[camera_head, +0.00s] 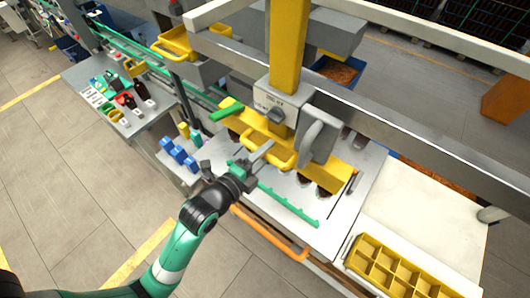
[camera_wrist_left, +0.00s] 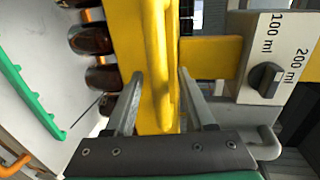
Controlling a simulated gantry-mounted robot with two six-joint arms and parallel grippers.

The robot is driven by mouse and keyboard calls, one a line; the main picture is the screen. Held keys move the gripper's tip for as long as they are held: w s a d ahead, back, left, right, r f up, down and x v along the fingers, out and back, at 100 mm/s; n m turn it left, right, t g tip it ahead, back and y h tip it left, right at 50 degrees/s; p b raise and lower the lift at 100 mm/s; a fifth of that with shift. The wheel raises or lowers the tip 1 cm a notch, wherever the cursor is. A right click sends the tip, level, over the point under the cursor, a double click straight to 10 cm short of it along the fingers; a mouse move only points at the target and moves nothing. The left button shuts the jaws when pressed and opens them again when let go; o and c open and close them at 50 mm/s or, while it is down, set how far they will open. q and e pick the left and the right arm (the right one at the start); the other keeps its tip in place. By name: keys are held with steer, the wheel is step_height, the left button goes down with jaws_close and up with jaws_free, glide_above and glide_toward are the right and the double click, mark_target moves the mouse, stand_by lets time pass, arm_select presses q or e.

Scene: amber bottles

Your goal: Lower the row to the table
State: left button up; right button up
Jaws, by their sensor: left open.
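The row is a line of dark amber bottles (camera_wrist_left: 98,45) along the edge of a yellow plate (camera_head: 345,175). In the head view the plate hides most of them, and whether they touch the table cannot be told. A yellow bar handle (camera_head: 278,152) stands out from the plate, and it also shows in the left wrist view (camera_wrist_left: 161,45). My left gripper (camera_head: 260,157) is open at this handle. In the wrist view its two fingers (camera_wrist_left: 158,95) lie on either side of the handle, with gaps. The white table top (camera_head: 290,190) is below. My right gripper is not in view.
A yellow column (camera_head: 288,50) and a grey dial box (camera_head: 283,103) marked 100 ml and 200 ml rise behind the handle. A green toothed strip (camera_head: 285,204) and an orange rail (camera_head: 268,232) lie in front. A yellow divided crate (camera_head: 400,270) stands at lower right.

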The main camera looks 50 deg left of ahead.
arm_select(q)
steer(key=shift+c, duration=0.2)
jaws_close()
stand_by(1.1)
